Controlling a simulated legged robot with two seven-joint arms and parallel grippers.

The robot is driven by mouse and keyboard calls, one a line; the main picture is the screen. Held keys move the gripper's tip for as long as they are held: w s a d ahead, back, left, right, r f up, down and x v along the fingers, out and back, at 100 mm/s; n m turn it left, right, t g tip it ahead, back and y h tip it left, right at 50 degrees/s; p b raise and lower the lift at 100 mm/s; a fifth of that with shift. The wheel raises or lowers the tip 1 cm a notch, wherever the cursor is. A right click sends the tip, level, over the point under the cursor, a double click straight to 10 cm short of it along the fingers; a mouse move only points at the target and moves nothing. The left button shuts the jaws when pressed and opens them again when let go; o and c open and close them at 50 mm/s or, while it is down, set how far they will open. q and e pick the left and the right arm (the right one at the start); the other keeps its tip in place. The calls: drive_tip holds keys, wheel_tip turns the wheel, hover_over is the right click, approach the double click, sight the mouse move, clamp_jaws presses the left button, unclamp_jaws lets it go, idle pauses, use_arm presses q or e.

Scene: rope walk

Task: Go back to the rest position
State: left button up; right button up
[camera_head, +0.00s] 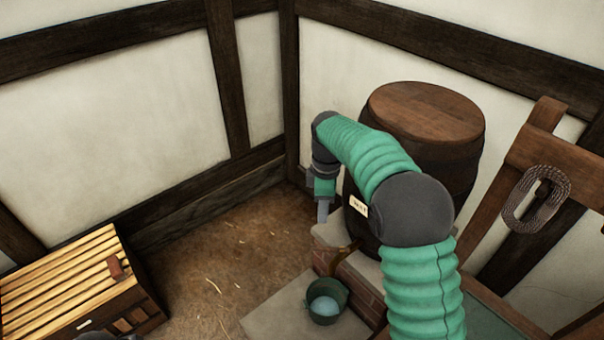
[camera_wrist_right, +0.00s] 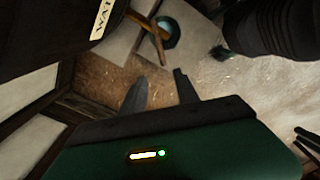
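My right arm reaches in from the bottom right of the head view. It bends over in front of the wooden barrel (camera_head: 425,112), and its gripper (camera_head: 323,212) points down beside the barrel's left side. In the right wrist view the two fingers of the right gripper (camera_wrist_right: 158,76) stand apart with nothing between them. Bare floor shows beyond them. My left gripper cannot be made out in either view.
A bucket (camera_head: 327,301) holding water stands on a stone slab below the barrel's wooden spout (camera_head: 343,256). A slatted wooden box (camera_head: 62,280) is at the lower left. A rope coil (camera_head: 533,198) hangs on a wooden frame at right. The straw-strewn floor between is clear.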

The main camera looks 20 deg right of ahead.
drive_tip(key=s+a+f+m+t+p, duration=0.1)
drive_tip(key=s+a+m+p, duration=0.1)
drive_tip(key=s+m, duration=0.4)
drive_tip(key=s+a+f+m+t+p, duration=0.1)
drive_tip(key=s+a+m+p, duration=0.2)
drive_tip(key=s, duration=1.2)
drive_tip(key=a+m, duration=0.1)
drive_tip(key=m, duration=0.2)
drive_tip(key=shift+s+a+m+t, duration=0.15)
drive_tip(key=shift+a+m+t, duration=0.15)
drive_tip(key=shift+a, duration=0.05)
drive_tip(key=shift+s+f, duration=0.1)
